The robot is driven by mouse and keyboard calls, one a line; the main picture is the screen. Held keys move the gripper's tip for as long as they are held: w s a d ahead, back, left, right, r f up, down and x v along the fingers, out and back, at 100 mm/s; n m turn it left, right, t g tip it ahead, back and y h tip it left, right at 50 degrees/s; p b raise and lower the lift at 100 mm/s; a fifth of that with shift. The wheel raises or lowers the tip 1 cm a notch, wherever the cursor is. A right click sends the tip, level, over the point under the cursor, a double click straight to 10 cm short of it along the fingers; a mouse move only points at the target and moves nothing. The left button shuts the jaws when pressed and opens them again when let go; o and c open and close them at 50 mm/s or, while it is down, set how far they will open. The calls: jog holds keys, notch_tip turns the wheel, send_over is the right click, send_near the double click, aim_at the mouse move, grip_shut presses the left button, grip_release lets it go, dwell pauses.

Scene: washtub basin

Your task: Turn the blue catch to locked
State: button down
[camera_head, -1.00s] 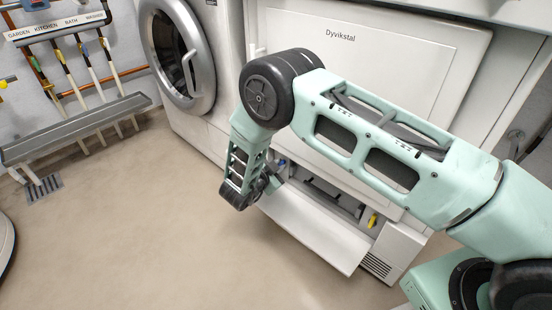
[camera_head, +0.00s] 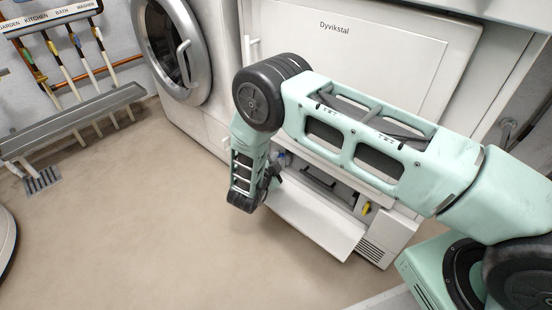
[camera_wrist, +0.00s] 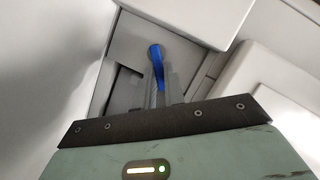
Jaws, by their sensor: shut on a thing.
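The blue catch (camera_wrist: 157,62) shows in the wrist view as a small lever on a grey panel. Its rounded top stands clear and its lower end runs down between my gripper's fingers. My gripper (camera_wrist: 160,92) is shut on the catch. In the head view a small piece of blue (camera_head: 281,156) shows inside the open lower compartment, beside my gripper (camera_head: 276,172). The wrist and arm hide part of the compartment there. I cannot tell from these frames which marked position the catch is at.
The compartment's white flap (camera_head: 312,222) hangs open below it. A yellow part (camera_head: 366,209) sits at the compartment's right end. A front-loading washer door (camera_head: 170,50) is at left. The floor (camera_head: 130,225) is clear in front.

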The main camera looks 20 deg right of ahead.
jog(key=c, duration=1.8)
grip_release()
jog(key=shift+o, duration=0.2)
jog(key=p+v, duration=0.7)
jog(key=v, duration=1)
jog(key=shift+s, duration=0.25)
